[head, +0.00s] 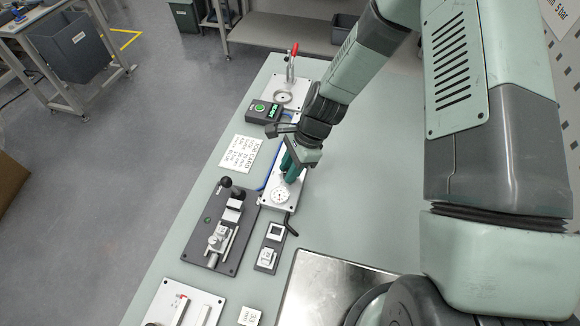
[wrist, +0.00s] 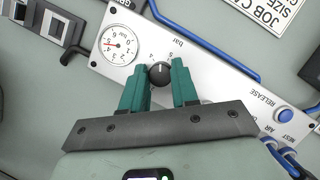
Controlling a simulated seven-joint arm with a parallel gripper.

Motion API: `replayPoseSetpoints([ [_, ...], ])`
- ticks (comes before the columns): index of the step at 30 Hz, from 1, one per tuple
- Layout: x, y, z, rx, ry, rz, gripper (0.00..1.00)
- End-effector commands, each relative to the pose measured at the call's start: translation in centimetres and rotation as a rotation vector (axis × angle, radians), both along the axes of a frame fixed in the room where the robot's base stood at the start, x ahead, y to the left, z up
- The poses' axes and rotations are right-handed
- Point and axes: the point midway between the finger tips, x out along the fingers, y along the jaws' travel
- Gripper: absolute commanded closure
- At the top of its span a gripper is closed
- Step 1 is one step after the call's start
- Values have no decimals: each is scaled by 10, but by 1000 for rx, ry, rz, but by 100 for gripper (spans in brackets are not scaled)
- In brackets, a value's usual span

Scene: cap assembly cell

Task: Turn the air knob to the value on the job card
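The air knob (wrist: 160,73) is black and round, with a white pointer line and printed numbers around it. It sits on a white panel (wrist: 215,80) beside a round gauge (wrist: 119,45) with a red needle. My gripper (wrist: 161,66) is open, its two green fingers on either side of the knob; I cannot tell whether they touch it. In the head view my gripper (head: 290,165) is over the panel and hides the knob, while the gauge (head: 280,195) shows. The job card (head: 241,153) lies left of the panel; its small print is unreadable.
A blue RELEASE button (wrist: 283,115) and blue hoses (wrist: 215,42) are on or near the panel. A dark clamp fixture (head: 222,228), a green-lit box (head: 263,111) and a red-handled toggle clamp (head: 292,55) stand nearby. The bench right of the panel is clear.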

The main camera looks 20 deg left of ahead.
Motion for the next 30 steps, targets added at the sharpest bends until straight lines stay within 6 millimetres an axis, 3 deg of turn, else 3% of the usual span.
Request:
replayPoseSetpoints([
  [4,0,0,0,-1,1,0,100],
  [17,1,0,0,-1,0,108,100],
  [30,2,2,0,-1,-2,492,100],
])
